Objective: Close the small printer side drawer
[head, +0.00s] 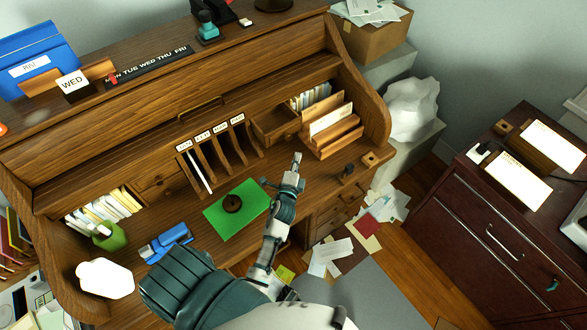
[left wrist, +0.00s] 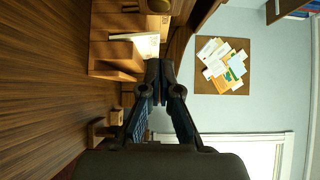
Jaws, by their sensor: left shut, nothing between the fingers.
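A small wooden drawer (head: 273,124) stands pulled out from the upper compartments of the roll-top desk, left of a wooden letter rack. No printer is clearly recognisable, so I cannot tell whether this is the drawer named. My left gripper (head: 298,158) is shut and empty above the desk, in front of the drawer and rack. In the left wrist view the closed fingertips (left wrist: 159,68) point toward the wooden rack (left wrist: 112,60). I cannot tell whether they touch it. My right gripper is not in view.
The letter rack (head: 334,132) holds papers close right of the drawer. Upright dividers (head: 215,158) stand to its left. Papers (head: 330,255) litter the floor.

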